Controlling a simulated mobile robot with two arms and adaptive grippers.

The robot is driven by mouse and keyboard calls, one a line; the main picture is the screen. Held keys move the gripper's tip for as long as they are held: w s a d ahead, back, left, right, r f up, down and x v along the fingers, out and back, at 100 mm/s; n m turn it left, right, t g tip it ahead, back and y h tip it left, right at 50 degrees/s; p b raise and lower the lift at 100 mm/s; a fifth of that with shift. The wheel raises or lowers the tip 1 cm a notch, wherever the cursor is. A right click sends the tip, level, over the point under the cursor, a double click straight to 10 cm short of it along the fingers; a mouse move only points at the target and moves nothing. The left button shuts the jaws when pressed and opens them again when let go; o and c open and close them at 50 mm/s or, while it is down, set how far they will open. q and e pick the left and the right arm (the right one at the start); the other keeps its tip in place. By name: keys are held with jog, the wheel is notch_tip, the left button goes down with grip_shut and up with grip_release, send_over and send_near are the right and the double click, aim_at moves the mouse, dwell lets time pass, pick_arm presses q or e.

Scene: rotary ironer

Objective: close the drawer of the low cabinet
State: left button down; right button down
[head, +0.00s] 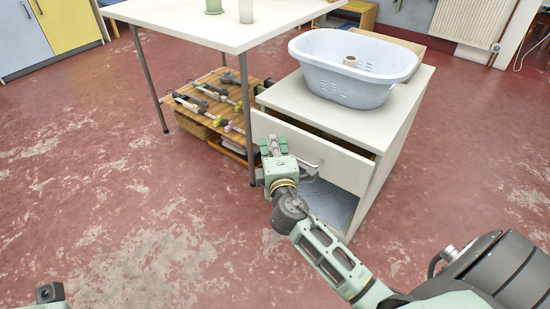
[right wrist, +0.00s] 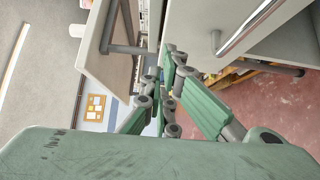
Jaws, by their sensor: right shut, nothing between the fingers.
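The low cabinet (head: 395,128) is white and stands right of centre in the head view. Its drawer (head: 345,169) is partly out, with a dark gap showing behind the top of its front. The metal bar handle (head: 312,166) is on the drawer front, and it also shows large in the right wrist view (right wrist: 252,27). My right gripper (head: 270,141) is shut and empty in front of the left part of the drawer front, left of the handle. Whether it touches the front I cannot tell. In the right wrist view its green fingers (right wrist: 172,58) come together. My left gripper's fingers are out of view.
A pale blue basket (head: 345,88) with a roll (head: 350,61) inside stands on the cabinet top. A white table (head: 215,22) is close on the left, one leg near my right gripper. A wooden shelf (head: 215,82) holds tools under it. The red floor at left is free.

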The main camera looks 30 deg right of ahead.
aim_at(292, 128)
jog(key=d, duration=0.1)
jog(key=w+d, duration=0.1)
jog(key=d, duration=0.1)
jog(key=shift+d, duration=0.2)
jog(key=d, duration=0.1)
jog(key=w+d, duration=0.1)
jog(key=d, duration=0.1)
jog(key=w+d, duration=0.1)
jog(key=shift+d, duration=0.2)
jog(key=shift+d+r, duration=0.1)
jog(key=shift+d, duration=0.05)
